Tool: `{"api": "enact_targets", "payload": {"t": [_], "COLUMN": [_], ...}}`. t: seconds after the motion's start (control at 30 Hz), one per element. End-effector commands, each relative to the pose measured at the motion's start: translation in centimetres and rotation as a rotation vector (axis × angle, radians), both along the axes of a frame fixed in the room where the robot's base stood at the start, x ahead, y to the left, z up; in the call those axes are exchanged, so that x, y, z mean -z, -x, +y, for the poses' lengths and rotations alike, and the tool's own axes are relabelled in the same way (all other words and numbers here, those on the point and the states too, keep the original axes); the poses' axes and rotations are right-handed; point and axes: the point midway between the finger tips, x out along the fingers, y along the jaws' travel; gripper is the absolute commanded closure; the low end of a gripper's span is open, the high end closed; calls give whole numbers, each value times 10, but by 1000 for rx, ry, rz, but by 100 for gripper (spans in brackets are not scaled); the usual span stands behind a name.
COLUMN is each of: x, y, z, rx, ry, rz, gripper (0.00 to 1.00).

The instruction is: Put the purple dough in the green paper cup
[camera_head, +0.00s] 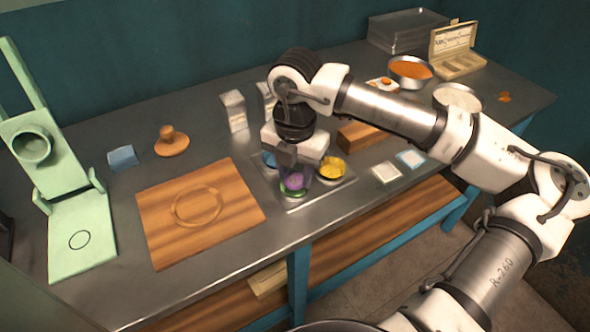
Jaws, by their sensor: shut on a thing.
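My gripper (298,168) points down over a metal tray (318,200) near the table's front edge. It is shut on the purple dough (293,181), which shows between and just below the fingers. The green paper cup (291,193) is at the front of the tray, directly below the dough. The dough overlaps the cup in this view; I cannot tell whether it touches the cup's bottom. A yellow-filled cup (331,168) stands to the right in the tray, and a blue cup (268,160) sits at the back left, partly hidden by the gripper.
A wooden board (240,215) lies left of the tray. A pale green press (83,232) stands at far left, with a wooden stamp (172,142) and blue packet (123,157) nearby. Bowls (410,72) and a carton (233,111) stand farther back.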

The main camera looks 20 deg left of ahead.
Motion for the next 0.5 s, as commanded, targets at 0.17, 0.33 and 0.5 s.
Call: {"api": "enact_targets", "payload": {"t": [0.17, 0.33, 0.5], "x": [0, 0, 0], "y": [0, 0, 0], "z": [0, 0, 0], "rx": [0, 0, 0], "ry": [0, 0, 0], "rz": [0, 0, 0], "gripper": [46, 36, 36]}}
